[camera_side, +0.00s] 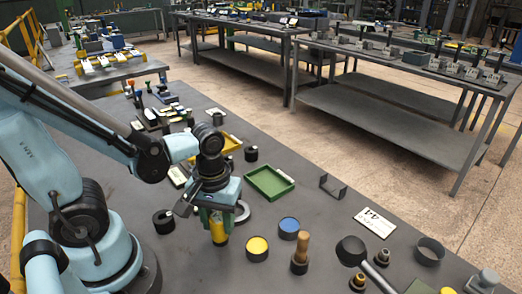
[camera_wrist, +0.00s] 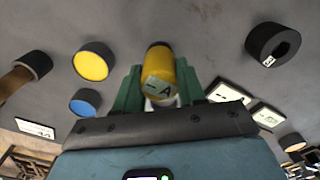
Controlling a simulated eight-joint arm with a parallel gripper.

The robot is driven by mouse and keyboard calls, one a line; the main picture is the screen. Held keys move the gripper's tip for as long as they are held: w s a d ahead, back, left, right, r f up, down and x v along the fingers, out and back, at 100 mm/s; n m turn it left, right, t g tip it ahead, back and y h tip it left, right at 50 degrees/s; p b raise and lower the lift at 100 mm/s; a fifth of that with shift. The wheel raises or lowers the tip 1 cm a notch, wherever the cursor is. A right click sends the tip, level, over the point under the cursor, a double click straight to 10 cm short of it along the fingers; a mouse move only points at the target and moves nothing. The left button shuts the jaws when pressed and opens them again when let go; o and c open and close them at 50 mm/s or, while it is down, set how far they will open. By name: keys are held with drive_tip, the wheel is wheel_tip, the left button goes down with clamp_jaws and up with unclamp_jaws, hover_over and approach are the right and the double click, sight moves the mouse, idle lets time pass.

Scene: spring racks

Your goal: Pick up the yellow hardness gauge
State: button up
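The yellow hardness gauge (camera_wrist: 160,75) is a yellow cylinder with a dark end and a pale label marked "A". It sits between the two green fingers of my gripper (camera_wrist: 160,90) in the wrist view. The fingers flank it closely on both sides; whether they press on it cannot be told. In the side view the gauge (camera_side: 218,230) shows below my gripper (camera_side: 215,212), roughly upright at the table top, its upper part hidden by the fingers. I cannot tell whether its base touches the table.
A yellow-topped black disc (camera_side: 257,249) and a blue-topped one (camera_side: 289,228) stand right of the gauge, with a wooden-handled tool (camera_side: 301,254) beyond. A green tray (camera_side: 270,183) lies behind. Open table separates these.

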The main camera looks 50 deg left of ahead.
drive_tip(key=c, duration=0.5)
drive_tip(key=shift+o, duration=0.2)
drive_tip(key=shift+r, duration=0.15)
